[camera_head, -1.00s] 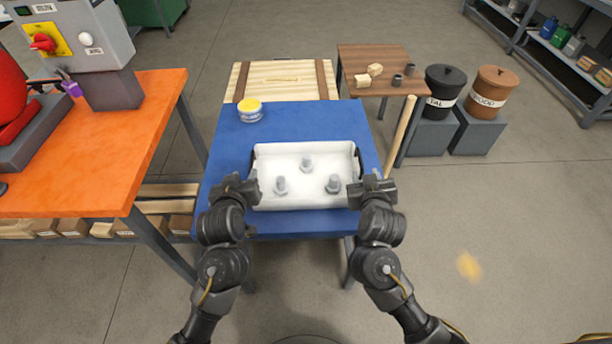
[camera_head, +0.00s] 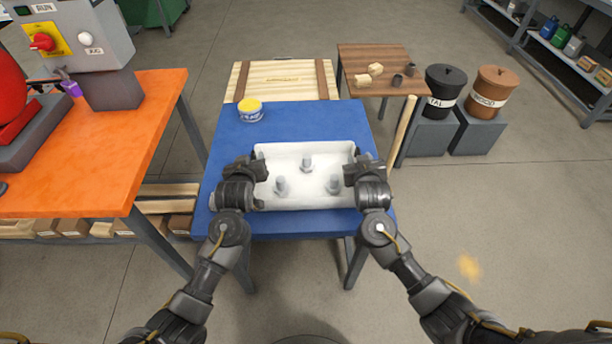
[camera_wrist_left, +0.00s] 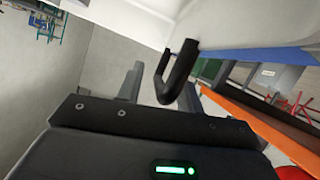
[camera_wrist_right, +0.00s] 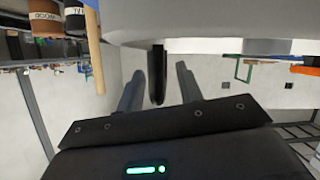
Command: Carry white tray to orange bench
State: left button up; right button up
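The white tray (camera_head: 305,201) sits on the blue table (camera_head: 310,226) and holds several grey bolt-like parts. My left gripper (camera_head: 258,167) is at the tray's left end and my right gripper (camera_head: 353,169) is at its right end. In the left wrist view, a black tray handle (camera_wrist_left: 176,78) hangs by the parted fingers. In the right wrist view, the other black handle (camera_wrist_right: 157,76) is between the parted fingers. Both grippers look open, with gaps around the handles. The orange bench (camera_head: 150,130) stands at the left, apart from the blue table.
A yellow-lidded tub (camera_head: 250,110) stands on the blue table behind the tray. A control box (camera_head: 75,40) and red equipment stand on the orange bench. A wooden crate (camera_head: 282,80) and a small brown table (camera_head: 375,60) are behind. A wooden pole (camera_head: 403,135) leans at the right.

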pick_arm(q)
jog(key=shift+w, duration=0.2)
pick_arm(e)
jog(key=shift+w+f, duration=0.1)
jog(key=shift+w, duration=0.05)
pick_arm(q)
grip_shut()
pick_arm(e)
grip_shut()
